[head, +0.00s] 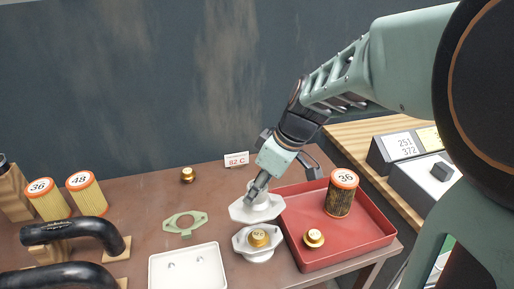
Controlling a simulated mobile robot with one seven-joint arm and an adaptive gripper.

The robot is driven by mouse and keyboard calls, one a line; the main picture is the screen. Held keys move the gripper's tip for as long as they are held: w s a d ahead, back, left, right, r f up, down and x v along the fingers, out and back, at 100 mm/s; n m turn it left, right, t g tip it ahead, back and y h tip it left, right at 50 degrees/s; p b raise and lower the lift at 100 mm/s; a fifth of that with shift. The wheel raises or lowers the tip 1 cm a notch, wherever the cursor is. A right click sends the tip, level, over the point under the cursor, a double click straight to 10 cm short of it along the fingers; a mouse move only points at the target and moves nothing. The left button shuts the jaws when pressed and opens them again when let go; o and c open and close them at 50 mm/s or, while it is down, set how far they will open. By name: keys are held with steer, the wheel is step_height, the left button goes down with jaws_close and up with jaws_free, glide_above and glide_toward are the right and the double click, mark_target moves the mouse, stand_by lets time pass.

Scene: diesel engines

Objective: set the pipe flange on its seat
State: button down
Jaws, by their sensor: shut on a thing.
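The pale grey pipe flange (243,210) has a wide lobed plate and a raised neck. My gripper (257,194) reaches down from the upper right and is shut on its neck. The fingers hide part of the neck, and I cannot tell whether the plate touches the table. A similar pale lobed piece (243,247), perhaps the seat, stands just in front of it with a brass cap (259,238) in its middle. A green flat gasket (171,225) with a round hole lies to the left on the table.
A red tray (365,246) close on the right holds a dark filter (340,199) and a brass cap (313,238). A white tray (188,272) is at the front. Black hoses (75,232) and yellow filters (87,194) stand left. A small sign (237,159) stands behind.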

mark_target(258, 205)
steer(key=shift+f+b, duration=1.6)
steer(key=shift+f, duration=1.15)
steer(key=shift+f+b, duration=0.25)
steer(key=shift+b, duration=0.05)
steer(key=shift+f+b, duration=0.5)
steer(key=shift+b, duration=0.25)
steer(key=shift+f+b, duration=1.1)
steer(key=shift+f+b, duration=0.25)
steer(key=shift+b, duration=0.05)
steer(key=shift+f+b, duration=1)
steer(key=shift+b, duration=0.05)
steer(key=shift+f+b, duration=0.2)
steer(key=shift+b, duration=0.2)
steer(key=c, duration=1.2)
jaws_free()
steer(key=shift+c, duration=0.2)
